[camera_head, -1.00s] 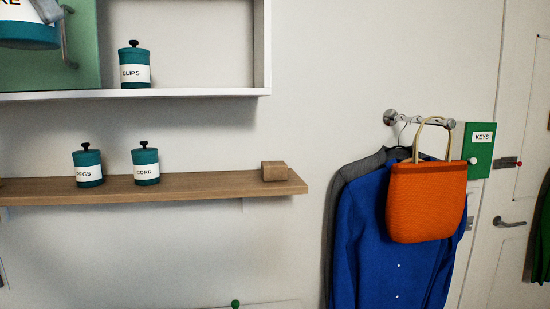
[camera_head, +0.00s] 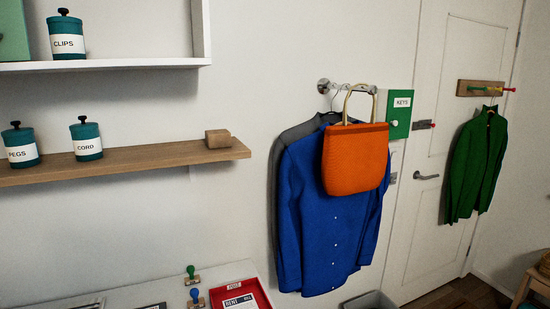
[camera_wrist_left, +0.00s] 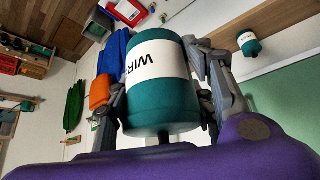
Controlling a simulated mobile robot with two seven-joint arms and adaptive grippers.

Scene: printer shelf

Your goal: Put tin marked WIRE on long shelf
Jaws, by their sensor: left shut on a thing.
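The tin marked WIRE (camera_wrist_left: 160,85) is teal with a white label and shows large in the left wrist view. My left gripper (camera_wrist_left: 162,70) is shut on it, with a finger on each side of the tin. Neither the gripper nor this tin shows in the head view now. The long wooden shelf (camera_head: 165,155) runs along the wall at the left of the head view. The tins marked PEGS (camera_head: 20,146) and CORD (camera_head: 86,140) stand upright on it. My right gripper is in no view.
A wooden block (camera_head: 217,139) sits near the long shelf's right end. A tin marked CLIPS (camera_head: 66,38) stands in the white shelf unit (camera_head: 150,63) above. An orange bag (camera_head: 355,158) and blue shirt (camera_head: 325,215) hang right. Bare shelf shows between CORD and the block.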

